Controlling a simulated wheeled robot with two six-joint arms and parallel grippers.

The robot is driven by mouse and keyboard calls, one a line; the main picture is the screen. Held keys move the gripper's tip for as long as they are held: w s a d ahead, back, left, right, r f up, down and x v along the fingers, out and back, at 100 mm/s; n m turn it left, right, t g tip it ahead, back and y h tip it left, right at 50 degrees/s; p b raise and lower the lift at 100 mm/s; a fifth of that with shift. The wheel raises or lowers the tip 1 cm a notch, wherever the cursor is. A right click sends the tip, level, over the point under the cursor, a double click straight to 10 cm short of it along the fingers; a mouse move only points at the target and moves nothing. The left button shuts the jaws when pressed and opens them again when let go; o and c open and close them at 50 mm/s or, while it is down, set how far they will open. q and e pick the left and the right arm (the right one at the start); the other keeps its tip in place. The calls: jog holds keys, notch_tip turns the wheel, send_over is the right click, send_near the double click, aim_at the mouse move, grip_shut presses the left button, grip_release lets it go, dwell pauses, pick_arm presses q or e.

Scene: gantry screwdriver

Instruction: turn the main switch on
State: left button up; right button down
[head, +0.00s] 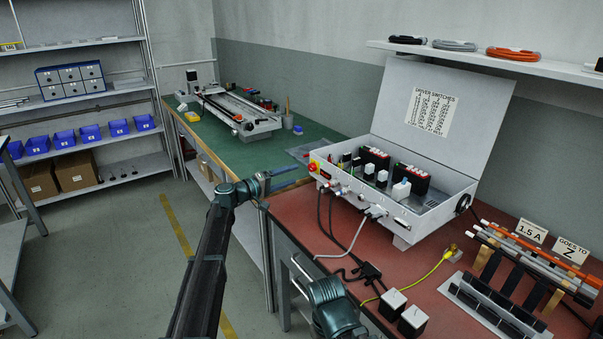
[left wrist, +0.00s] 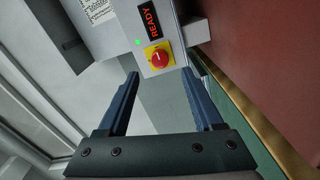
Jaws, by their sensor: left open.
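My left gripper (head: 299,181) is open and empty in front of the switch. In the left wrist view its blue fingertips (left wrist: 160,74) lie either side of the knob, apparently short of it. My right gripper does not show.
The box's lid (head: 440,110) stands open. Cables and plugs hang from its front over the red bench (head: 300,212). Black-and-white blocks (head: 392,303) and a rack of rods (head: 535,250) are to the right. A green bench (head: 270,152) stands behind; the floor at left is clear.

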pick_arm(q)
jog(key=v, duration=0.7)
